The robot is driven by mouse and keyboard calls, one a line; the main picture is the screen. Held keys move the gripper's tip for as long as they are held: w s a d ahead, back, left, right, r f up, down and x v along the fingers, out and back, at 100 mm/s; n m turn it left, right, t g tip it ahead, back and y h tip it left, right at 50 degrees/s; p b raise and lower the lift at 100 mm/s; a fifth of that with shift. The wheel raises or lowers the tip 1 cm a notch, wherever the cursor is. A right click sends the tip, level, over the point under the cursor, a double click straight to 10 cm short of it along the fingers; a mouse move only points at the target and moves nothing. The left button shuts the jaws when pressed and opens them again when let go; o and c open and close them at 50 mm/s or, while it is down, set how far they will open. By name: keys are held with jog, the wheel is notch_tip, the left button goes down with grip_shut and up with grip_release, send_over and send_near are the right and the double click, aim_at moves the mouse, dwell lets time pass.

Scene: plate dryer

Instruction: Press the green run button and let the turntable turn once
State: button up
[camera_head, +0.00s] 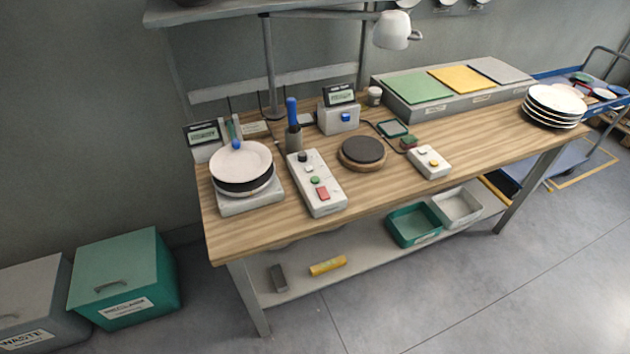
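The green run button (315,180) sits on a light grey control box (326,203) on the wooden bench. A black knob (302,156) and a white button are above it on the box, and a red button (322,193) is below it. The turntable (363,151), a dark round disc on a wooden base, stands right of the box and is empty. My gripper is not in view.
More plates (555,102) stand at the right end. A blue-handled tool (291,111) rises in a holder behind the control box. A lamp (392,31) overhangs the bench. Floor in front is clear.

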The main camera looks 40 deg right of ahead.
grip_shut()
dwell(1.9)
